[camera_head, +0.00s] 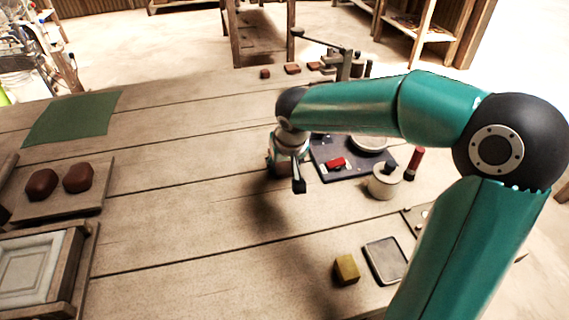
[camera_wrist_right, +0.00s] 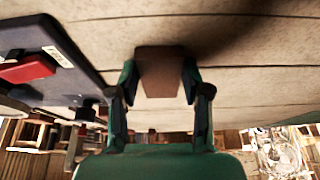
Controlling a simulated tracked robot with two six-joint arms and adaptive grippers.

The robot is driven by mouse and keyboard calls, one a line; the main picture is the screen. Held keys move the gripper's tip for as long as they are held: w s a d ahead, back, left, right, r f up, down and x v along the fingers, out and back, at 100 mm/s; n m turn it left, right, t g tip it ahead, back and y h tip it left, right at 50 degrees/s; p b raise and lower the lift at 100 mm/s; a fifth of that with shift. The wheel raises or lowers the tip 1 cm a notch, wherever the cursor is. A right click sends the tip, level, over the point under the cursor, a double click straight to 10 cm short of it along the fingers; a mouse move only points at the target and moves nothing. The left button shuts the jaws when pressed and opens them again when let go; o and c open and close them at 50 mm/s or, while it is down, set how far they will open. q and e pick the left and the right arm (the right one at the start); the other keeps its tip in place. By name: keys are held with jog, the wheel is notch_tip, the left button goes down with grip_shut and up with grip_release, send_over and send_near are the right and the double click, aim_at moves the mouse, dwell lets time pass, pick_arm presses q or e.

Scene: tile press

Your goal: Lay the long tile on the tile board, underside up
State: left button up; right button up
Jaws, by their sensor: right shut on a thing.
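My right gripper (camera_head: 284,172) hangs over the middle of the table, left of the dark panel. In the right wrist view my right gripper (camera_wrist_right: 160,88) is shut on a brown, flat-faced piece (camera_wrist_right: 160,70), which appears to be the long tile. Its far end points away from the gripper, over the table. I cannot tell which of its faces is the underside. In the head view the gripper and arm mostly hide it. A wooden board (camera_head: 88,202) at the left bears two brown lumps; I cannot tell whether it is the tile board. My left gripper is out of view.
The dark panel (camera_head: 326,170) carries a red block (camera_head: 336,164); the panel also shows in the right wrist view (camera_wrist_right: 45,38). A cream pot (camera_head: 383,182), yellow block (camera_head: 346,269) and shallow tray (camera_head: 386,260) stand at right. A green cloth (camera_head: 72,118) lies back left. The middle-left table is clear.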

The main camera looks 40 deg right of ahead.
jog(key=o, duration=0.9)
jog(key=shift+f, duration=0.15)
jog(key=o, duration=0.4)
jog(key=shift+o, duration=0.2)
